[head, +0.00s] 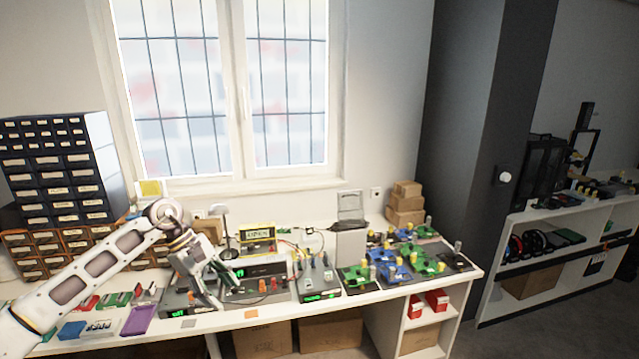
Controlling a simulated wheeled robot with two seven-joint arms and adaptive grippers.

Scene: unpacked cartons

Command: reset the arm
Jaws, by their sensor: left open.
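My left arm comes in from the lower left and reaches over the workbench (400,292). My left gripper (228,287) is open, its dark fingertips pointing down and right in front of a bench instrument (262,272) with a green display. I see nothing between the fingers. I cannot tell whether the fingers touch the instrument. My right gripper is not in view.
A drawer cabinet (55,165) stands at the left. Several instruments crowd the middle. Green and blue boards (390,270) lie at the right, with stacked cartons (405,203) behind. A purple tray (139,320) lies near the front edge. Cartons (330,332) stand below.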

